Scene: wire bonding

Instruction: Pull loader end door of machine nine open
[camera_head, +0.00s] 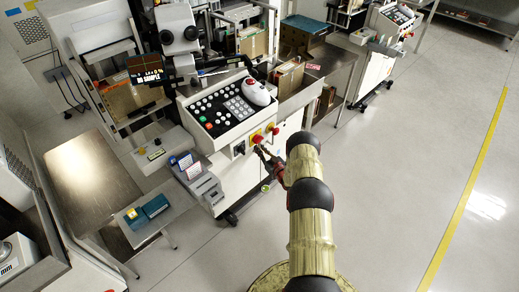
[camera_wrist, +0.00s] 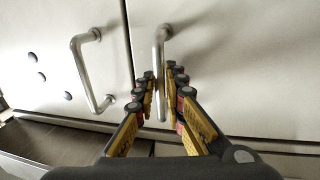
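In the wrist view, two pale panels meet at a dark vertical seam. The left door panel (camera_wrist: 55,45) carries a bent metal handle (camera_wrist: 82,70). The right door panel (camera_wrist: 240,60) carries a second metal handle (camera_wrist: 160,45) close to the seam. My gripper (camera_wrist: 161,74) is open around this right handle, with one finger on each side; contact cannot be made out. Both panels look closed. In the head view, my gripper (camera_head: 264,160) is at the white front of the machine (camera_head: 235,178), below its button panel. The handles are not clear there, and no machine number is readable.
A red knob on a yellow plate (camera_head: 257,138) sits just above my gripper. Open grey floor (camera_head: 400,180) lies right, with a yellow line (camera_head: 468,190).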

